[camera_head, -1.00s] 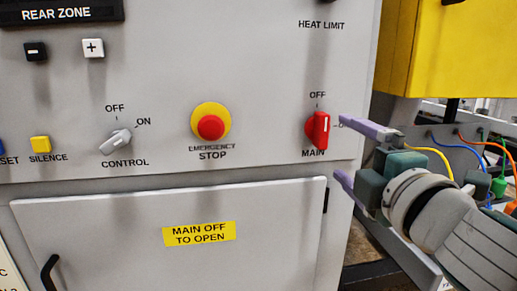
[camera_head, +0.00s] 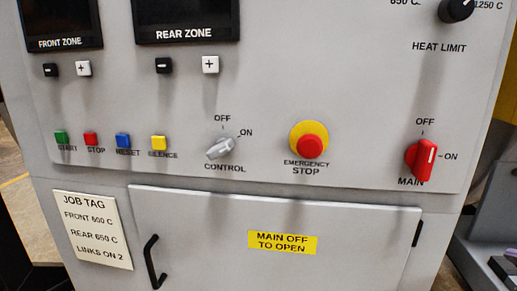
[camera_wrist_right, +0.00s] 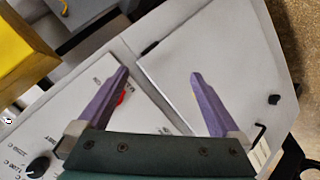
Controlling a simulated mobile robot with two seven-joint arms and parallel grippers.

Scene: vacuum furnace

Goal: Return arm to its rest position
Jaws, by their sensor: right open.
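My right gripper (camera_wrist_right: 158,76) is open and empty in the right wrist view, its two purple fingers spread in front of the grey furnace cabinet. In the wrist view a bit of red (camera_wrist_right: 121,97) shows beside the left finger. My left gripper is not in view.
The panel also carries the emergency stop (camera_head: 309,146), the CONTROL knob (camera_head: 220,148) and the black HEAT LIMIT knob (camera_head: 457,10). Below is a shut door with a black handle (camera_head: 154,262). A job tag (camera_head: 92,229) is at lower left. A yellow box (camera_wrist_right: 25,55) shows in the wrist view.

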